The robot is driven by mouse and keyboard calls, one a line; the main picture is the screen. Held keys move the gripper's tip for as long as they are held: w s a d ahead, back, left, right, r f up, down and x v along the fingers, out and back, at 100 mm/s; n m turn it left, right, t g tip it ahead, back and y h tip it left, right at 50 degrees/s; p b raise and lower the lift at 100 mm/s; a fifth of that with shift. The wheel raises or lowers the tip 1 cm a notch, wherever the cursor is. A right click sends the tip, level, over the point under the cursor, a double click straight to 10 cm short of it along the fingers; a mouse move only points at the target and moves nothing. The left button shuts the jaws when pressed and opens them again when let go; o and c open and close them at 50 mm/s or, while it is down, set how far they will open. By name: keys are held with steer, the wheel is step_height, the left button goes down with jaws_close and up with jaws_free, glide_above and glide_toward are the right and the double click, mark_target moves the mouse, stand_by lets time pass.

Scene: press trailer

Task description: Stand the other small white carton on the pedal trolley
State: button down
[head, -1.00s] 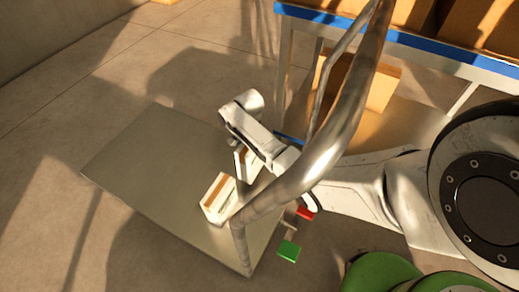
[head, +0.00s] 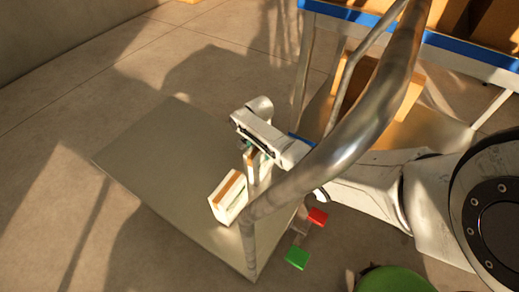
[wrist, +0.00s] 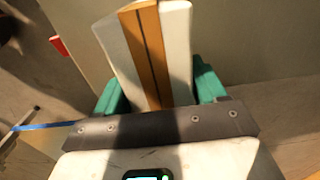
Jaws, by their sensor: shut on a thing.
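The pedal trolley's grey platform (head: 160,165) spreads across the middle of the head view, with its curved metal handle (head: 352,135) in front.
A red pedal (head: 318,216) and a green pedal (head: 297,258) stick out at the trolley's handle end. A blue-edged table (head: 450,62) with brown boxes stands at the upper right. The left part of the platform is clear.

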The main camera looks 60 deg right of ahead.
steer(key=shift+w+f, duration=0.1)
steer(key=shift+c, duration=0.4)
jaws_free()
step_height(320, 180, up, 12)
steer(key=p, duration=0.5)
stand_by(0.3)
